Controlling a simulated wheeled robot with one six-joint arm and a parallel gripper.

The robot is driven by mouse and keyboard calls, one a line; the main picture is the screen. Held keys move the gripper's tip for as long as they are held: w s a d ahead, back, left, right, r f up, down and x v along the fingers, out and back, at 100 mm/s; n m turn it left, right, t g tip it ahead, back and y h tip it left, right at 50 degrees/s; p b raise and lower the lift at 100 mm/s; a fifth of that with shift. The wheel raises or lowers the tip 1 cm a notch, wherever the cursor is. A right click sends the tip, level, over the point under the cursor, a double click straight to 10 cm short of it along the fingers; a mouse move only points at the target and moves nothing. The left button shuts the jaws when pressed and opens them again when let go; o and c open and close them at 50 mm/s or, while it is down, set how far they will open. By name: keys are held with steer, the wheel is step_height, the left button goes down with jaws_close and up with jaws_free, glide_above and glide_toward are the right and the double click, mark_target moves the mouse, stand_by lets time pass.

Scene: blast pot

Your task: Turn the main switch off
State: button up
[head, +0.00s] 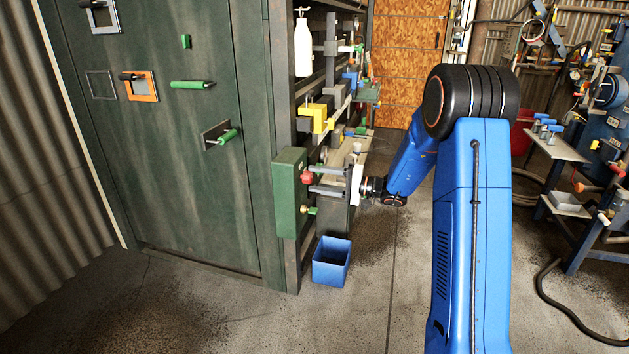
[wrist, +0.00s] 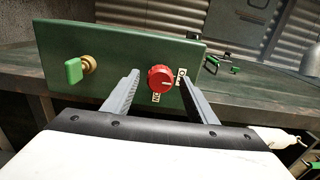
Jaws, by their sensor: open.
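The main switch is a red round knob (head: 307,177) on the front of a green box (head: 289,205). In the wrist view the knob (wrist: 161,77) shows a small pale mark. White labels sit below it and to its right; the lower one seems to read ON. My gripper (head: 312,179) is open, with one grey finger on each side of the knob. In the wrist view the fingers of my gripper (wrist: 159,84) reach toward the box with gaps beside the knob; I see no clear contact.
A brass fitting with a green handle (wrist: 75,70) is on the same box, below the knob in the head view. A blue bin (head: 332,262) stands on the floor below. Shelves with a yellow vise (head: 316,118) rise behind. The floor in front is clear.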

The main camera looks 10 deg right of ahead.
steer(key=v, duration=1.6)
steer(key=shift+a, duration=0.1)
steer(key=s+a+r+n+g+h, duration=0.2)
steer(key=s+a+g+h, duration=0.15)
steer(key=s+a, duration=0.6)
steer(key=s+a+r+n+g+h, duration=0.15)
steer(key=s+a+g, duration=0.4)
steer(key=s, duration=0.65)
steer(key=s+d+n+t+h, duration=0.1)
steer(key=s+h, duration=0.4)
steer(key=s, duration=0.5)
steer(key=s+d+n+t+h, duration=0.1)
steer(key=s+d+t+h, duration=0.2)
steer(key=s, duration=0.7)
steer(key=d+h, duration=0.2)
steer(key=shift+d+f+t+h, duration=0.3)
steer(key=shift+f+t, duration=0.05)
steer(key=shift+t, duration=0.05)
